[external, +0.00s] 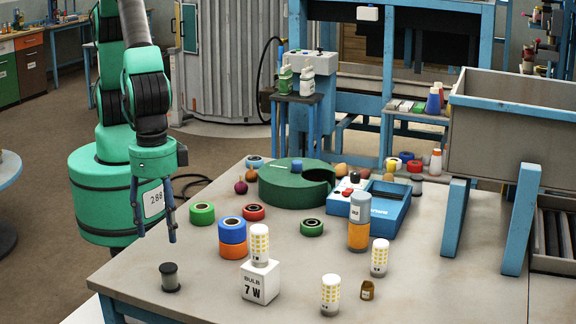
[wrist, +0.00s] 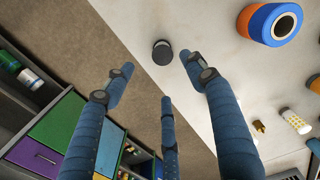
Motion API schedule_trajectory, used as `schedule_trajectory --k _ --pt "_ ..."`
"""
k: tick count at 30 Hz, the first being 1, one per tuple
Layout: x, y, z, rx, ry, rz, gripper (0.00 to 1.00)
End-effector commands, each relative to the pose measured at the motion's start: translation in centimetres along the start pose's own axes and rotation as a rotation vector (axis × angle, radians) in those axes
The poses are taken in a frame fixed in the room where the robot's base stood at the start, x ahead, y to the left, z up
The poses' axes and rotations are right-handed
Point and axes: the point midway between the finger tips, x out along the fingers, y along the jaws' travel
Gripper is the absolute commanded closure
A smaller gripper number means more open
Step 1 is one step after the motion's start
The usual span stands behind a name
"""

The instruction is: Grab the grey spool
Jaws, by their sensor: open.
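The grey spool (external: 169,277), small and dark with a wide base, stands upright near the table's front left edge. In the wrist view the spool (wrist: 162,52) shows from above as a dark round top beyond the fingertips, close to the table edge. My gripper (external: 157,236) hangs above and slightly left of the spool in the external view, fingers pointing down. In the wrist view my gripper (wrist: 155,68) has its blue fingers spread apart with nothing between them. The spool is not touched.
A blue-and-orange roll stack (external: 233,238) and a white bulb box (external: 260,281) with a bulb on top stand right of the spool. A green roll (external: 203,213) lies behind. The tabletop (external: 205,290) around the spool is clear.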

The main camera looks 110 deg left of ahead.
Motion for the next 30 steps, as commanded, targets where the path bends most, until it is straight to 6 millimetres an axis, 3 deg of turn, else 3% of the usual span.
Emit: schedule_trajectory --k 8,22,30 --pt "0.7 -0.1 0.0 0.000 0.000 0.000 0.44" --pt "7.1 -0.1 0.0 0.000 -0.001 -0.002 0.44" --pt "8.6 -0.1 -0.1 0.000 0.000 0.000 0.44"
